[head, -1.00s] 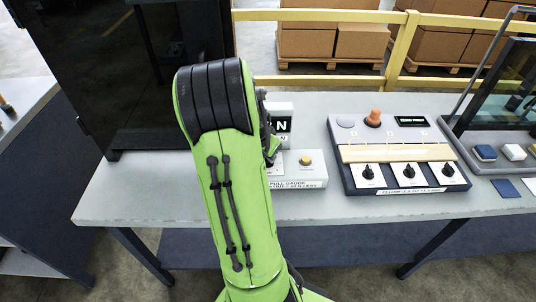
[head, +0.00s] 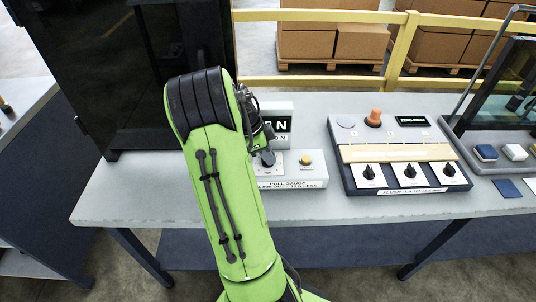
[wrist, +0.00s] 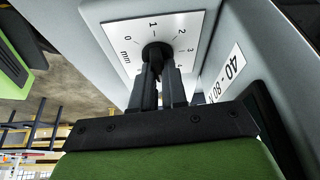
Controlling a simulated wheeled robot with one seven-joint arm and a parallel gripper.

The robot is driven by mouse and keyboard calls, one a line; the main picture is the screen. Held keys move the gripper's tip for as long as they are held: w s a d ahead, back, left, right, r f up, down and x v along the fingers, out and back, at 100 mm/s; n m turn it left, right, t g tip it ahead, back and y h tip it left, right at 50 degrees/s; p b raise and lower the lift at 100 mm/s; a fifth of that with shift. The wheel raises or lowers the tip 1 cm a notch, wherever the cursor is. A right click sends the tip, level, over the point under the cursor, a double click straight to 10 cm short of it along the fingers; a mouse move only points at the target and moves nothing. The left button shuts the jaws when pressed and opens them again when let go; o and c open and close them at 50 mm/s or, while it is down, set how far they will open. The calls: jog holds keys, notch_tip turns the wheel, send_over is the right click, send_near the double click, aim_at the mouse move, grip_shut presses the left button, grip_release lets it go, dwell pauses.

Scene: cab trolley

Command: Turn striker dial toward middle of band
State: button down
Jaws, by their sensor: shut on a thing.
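The striker dial is a black knob (wrist: 156,50) on a white plate (wrist: 118,40) marked in mm from 0 to 4. My gripper (wrist: 158,82) is shut on this knob in the wrist view. The fingers hide much of the knob, and I cannot read its pointer or where the band lies. In the head view my green arm comes from below and bends down at the grey pull gauge box (head: 305,180). My gripper (head: 267,157) is at the left part of that box, partly hidden by the arm.
A panel with several dials (head: 408,170) and an orange knob (head: 374,117) stands to the right. A dark cabinet (head: 130,70) stands left of the arm. A yellow button (head: 304,159) is close beside my gripper. The table's front left (head: 130,200) is clear.

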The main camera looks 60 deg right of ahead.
jog(key=shift+m, duration=0.5)
jog(key=c, duration=1.2)
grip_release()
jog(key=shift+o, duration=0.2)
notch_tip(320, 180, up, 10)
jog(key=p, duration=0.3)
